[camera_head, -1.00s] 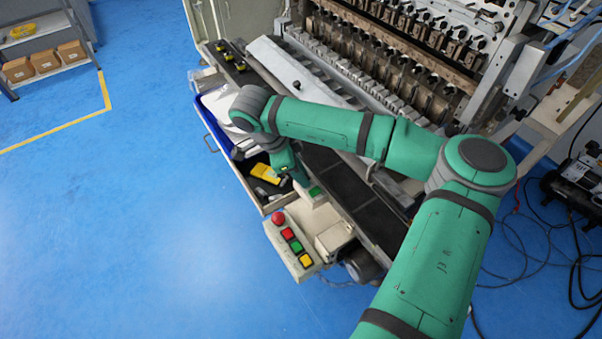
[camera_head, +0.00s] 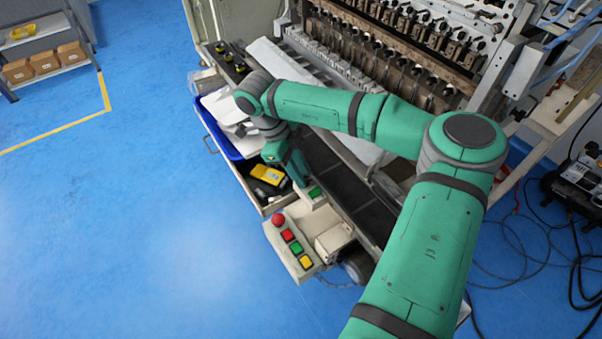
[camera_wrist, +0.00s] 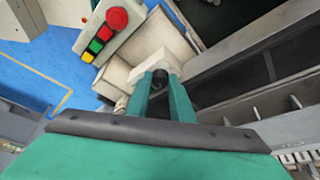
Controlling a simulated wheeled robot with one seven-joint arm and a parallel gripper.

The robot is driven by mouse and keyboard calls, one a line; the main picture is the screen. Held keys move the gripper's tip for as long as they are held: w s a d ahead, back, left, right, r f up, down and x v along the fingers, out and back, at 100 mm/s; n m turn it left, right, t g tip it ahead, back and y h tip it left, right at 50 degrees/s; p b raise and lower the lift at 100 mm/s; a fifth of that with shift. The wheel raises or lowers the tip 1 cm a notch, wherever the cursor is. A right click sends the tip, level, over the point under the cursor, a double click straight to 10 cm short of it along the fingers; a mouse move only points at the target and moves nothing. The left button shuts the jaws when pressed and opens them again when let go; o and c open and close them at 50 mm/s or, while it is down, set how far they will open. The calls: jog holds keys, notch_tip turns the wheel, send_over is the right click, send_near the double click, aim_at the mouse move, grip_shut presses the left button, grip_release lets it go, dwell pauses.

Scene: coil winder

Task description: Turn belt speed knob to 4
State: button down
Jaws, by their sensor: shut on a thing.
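The black belt speed knob (camera_wrist: 160,74) is in the wrist view, on a small beige box (camera_wrist: 155,47) beside the conveyor belt. My gripper (camera_wrist: 161,80) has its two green fingers on either side of the knob and is shut on it. The fingers hide most of the knob, and I cannot read its scale or setting. In the head view my gripper (camera_head: 300,181) points down at the beige box, and the knob is hidden there.
A button panel (camera_head: 293,246) with a red mushroom button, red, green and yellow buttons is close by. The dark belt (camera_head: 350,190) runs beside my gripper. An open drawer (camera_head: 232,170) holds a blue tray and a yellow device.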

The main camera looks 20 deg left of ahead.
jog(key=shift+m, duration=0.3)
jog(key=c, duration=1.6)
grip_release()
jog(key=shift+o, duration=0.2)
jog(key=shift+w, duration=0.1)
